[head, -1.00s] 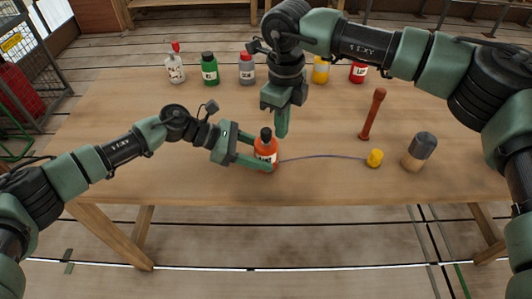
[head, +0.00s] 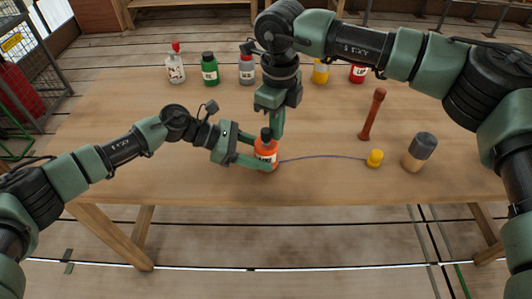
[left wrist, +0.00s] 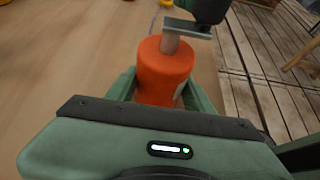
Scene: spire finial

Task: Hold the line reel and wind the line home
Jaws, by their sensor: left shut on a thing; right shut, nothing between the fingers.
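The orange line reel (head: 266,153) stands upright near the front edge of the table, with a black knob on top. The left wrist view shows the orange reel body (left wrist: 166,68), a grey shaft and a flat crank arm (left wrist: 187,28). My left gripper (head: 260,154) is shut around the reel body. A thin bluish line (head: 318,157) runs from the reel rightward to a yellow end piece (head: 375,158) on the table. My right gripper (head: 277,130) points down, shut and empty, just behind and right of the knob; whether it touches the knob cannot be told.
A red-brown standing tool (head: 372,115) and a dark-topped tan cylinder (head: 420,152) stand at the right. Several bottles, such as a green one (head: 209,69) and a grey one (head: 247,70), line the back of the table (head: 140,110). The table's left middle is clear.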

